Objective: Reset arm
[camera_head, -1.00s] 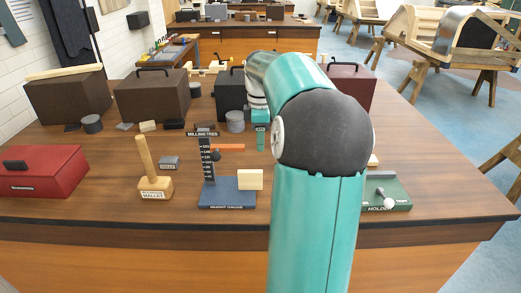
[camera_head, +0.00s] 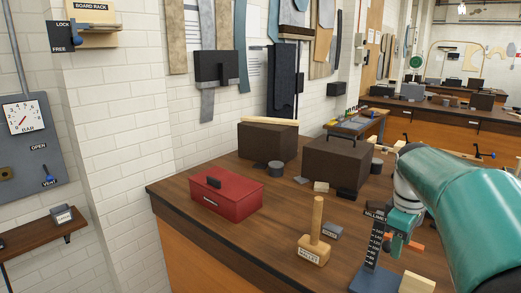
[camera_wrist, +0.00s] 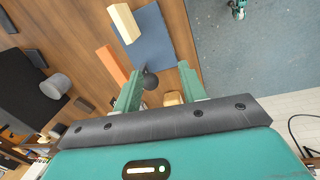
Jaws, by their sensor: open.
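My arm (camera_head: 465,215) reaches in from the right edge of the head view, bent over the bench. My gripper (camera_wrist: 160,86) is open in the wrist view, its two green fingers apart with nothing gripped. Beyond and partly between the fingers are the blue base (camera_wrist: 153,42) of the height gauge, its dark round knob (camera_wrist: 150,79) and an orange bar (camera_wrist: 112,66). In the head view, the gauge's black scale (camera_head: 375,241) stands just left of my gripper; I cannot tell whether they touch.
A wooden mallet (camera_head: 314,249), a red toolbox (camera_head: 228,195) and brown boxes (camera_head: 337,163) stand on the bench (camera_head: 185,186). A tiled wall (camera_head: 120,150) with a dial panel (camera_head: 28,120) is at left. A small wall shelf (camera_head: 40,232) juts out there.

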